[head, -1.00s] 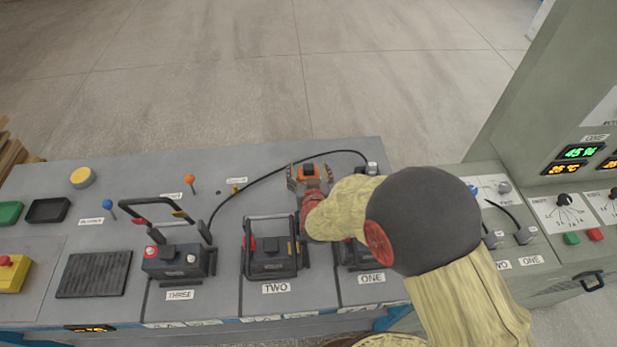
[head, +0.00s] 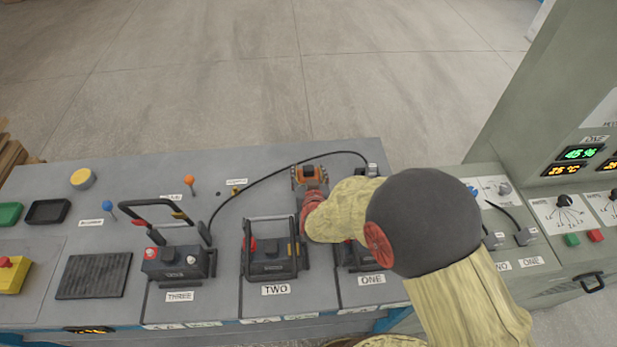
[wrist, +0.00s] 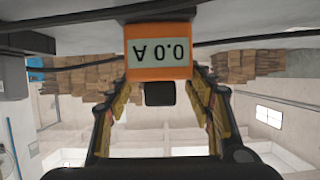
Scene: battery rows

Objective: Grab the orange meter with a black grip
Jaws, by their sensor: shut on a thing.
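The orange meter (head: 309,173) is at the back of the grey bench in the head view, partly covered by my gripper. In the wrist view the orange meter (wrist: 158,58) is close up, its display reading 0.0 A upside down. Its black grip (wrist: 160,94) shows below the display, between my fingers. My gripper (wrist: 160,88) is shut on the meter, one finger on each side. In the head view my gripper (head: 311,187) is largely hidden by my own arm. I cannot tell whether the meter is clear of the bench.
A black cable (head: 262,181) arches across the bench behind the batteries. Battery two (head: 270,260) and battery three (head: 178,262) stand in front, handles raised; battery one is mostly behind my arm. A blue-knobbed lever (head: 109,206) and orange-knobbed lever (head: 189,182) stand left.

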